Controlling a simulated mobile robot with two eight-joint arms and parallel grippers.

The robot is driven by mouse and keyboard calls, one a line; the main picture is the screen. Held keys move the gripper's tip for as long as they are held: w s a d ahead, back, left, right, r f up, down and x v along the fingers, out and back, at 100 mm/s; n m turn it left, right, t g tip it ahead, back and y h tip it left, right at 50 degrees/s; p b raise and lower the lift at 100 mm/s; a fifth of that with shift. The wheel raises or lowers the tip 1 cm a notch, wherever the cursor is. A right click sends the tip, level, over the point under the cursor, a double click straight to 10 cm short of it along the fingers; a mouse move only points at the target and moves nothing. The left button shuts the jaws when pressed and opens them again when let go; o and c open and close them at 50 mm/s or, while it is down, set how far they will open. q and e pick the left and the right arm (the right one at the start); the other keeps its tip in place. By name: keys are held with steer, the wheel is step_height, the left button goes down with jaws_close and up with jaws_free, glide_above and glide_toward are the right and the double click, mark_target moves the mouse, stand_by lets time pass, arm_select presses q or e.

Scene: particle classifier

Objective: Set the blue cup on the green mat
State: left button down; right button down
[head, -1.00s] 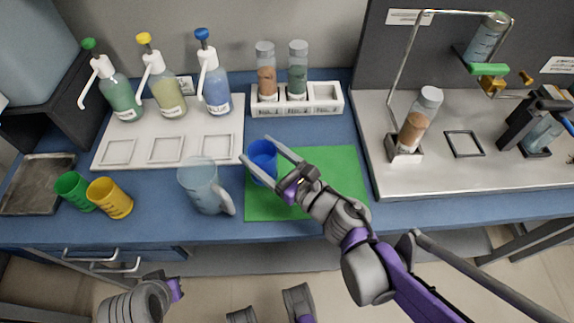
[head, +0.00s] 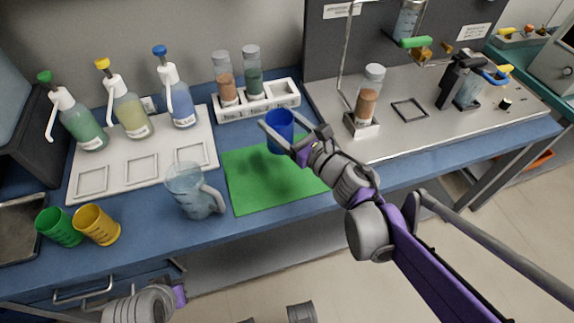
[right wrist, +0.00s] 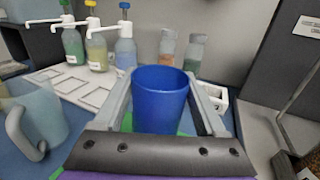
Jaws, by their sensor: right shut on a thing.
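The blue cup (head: 280,133) is upright between the two fingers of my right gripper (head: 283,128), which is shut on it. It shows in the middle of the right wrist view (right wrist: 160,97), with a finger on each side. The green mat (head: 265,188) lies flat on the blue bench. In the head view the cup is over the mat's far edge and looks raised off the bench. My left gripper (head: 178,293) is low at the bottom left; its fingers do not show clearly.
A clear jug (head: 188,190) stands just left of the mat. Green (head: 58,228) and yellow (head: 97,225) cups are further left. A white vial rack (head: 258,105) is behind the mat, and a metal platform (head: 430,125) is to its right. The mat itself looks bare.

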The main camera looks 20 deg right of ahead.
step_height(320, 180, down, 6)
steer(key=shift+w+r+b, duration=0.1)
steer(key=shift+r+b, duration=0.1)
steer(key=shift+b, duration=0.7)
steer(key=shift+f+b, duration=0.7)
steer(key=shift+f, duration=1.15)
steer(key=shift+f, duration=0.1)
steer(key=shift+f, duration=0.15)
jaws_free()
